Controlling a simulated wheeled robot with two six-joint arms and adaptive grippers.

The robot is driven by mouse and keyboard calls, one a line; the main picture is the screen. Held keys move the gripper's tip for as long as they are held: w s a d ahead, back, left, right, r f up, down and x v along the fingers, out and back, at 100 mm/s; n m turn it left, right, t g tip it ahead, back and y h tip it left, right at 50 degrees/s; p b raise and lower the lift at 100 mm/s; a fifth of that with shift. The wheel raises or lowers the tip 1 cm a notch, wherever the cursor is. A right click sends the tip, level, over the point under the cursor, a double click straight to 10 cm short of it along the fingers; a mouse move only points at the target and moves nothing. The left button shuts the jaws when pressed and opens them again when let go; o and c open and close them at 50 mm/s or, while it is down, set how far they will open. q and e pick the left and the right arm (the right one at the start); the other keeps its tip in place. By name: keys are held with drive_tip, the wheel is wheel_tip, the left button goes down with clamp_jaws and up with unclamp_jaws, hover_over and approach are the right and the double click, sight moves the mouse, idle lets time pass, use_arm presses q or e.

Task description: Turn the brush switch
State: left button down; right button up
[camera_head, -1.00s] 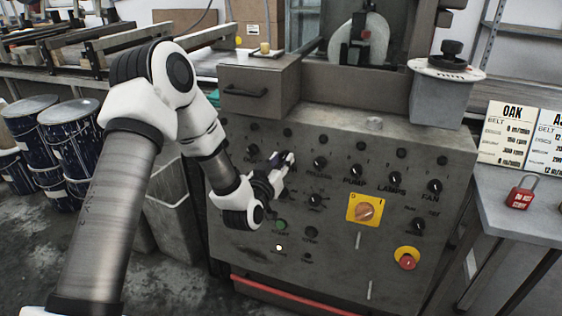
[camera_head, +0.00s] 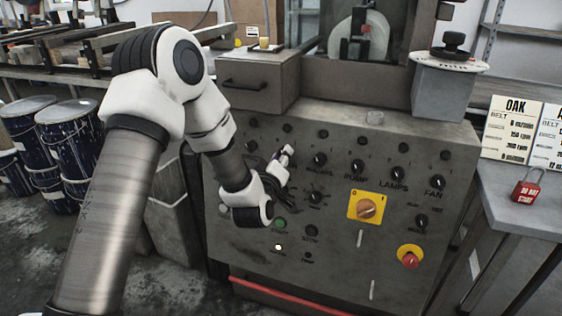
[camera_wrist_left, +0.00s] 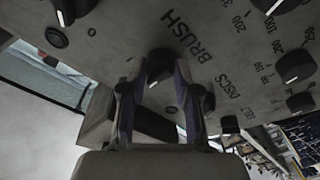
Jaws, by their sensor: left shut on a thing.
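The brush switch is a dark round knob (camera_wrist_left: 158,66) on the grey control panel (camera_head: 335,240), beside the printed word BRUSH in the left wrist view. My left gripper (camera_head: 287,152) reaches the upper left part of the panel. In the left wrist view its two fingers (camera_wrist_left: 160,85) stand either side of the knob and are shut on it. In the head view the gripper hides the knob, so its pointer direction cannot be told. My right gripper is not in view.
Knobs for pump (camera_head: 358,167), lamps (camera_head: 397,174) and fan (camera_head: 434,181) sit to the right in the same row. A yellow-plated orange rotary switch (camera_head: 366,207) and a red stop button (camera_head: 410,257) are lower right. A red padlock (camera_head: 526,187) lies on the side table.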

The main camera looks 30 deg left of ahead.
use_arm(q)
drive_tip(key=n+y+b, duration=0.1)
drive_tip(key=n, duration=0.4)
drive_tip(key=shift+g, duration=0.4)
drive_tip(key=shift+n, duration=0.4)
drive_tip(key=c, duration=0.8)
unclamp_jaws()
drive_tip(key=shift+c, duration=0.2)
drive_tip(key=shift+d, duration=0.1)
drive_tip(key=v, duration=0.7)
drive_tip(key=shift+s, duration=0.2)
drive_tip(key=shift+r, duration=0.1)
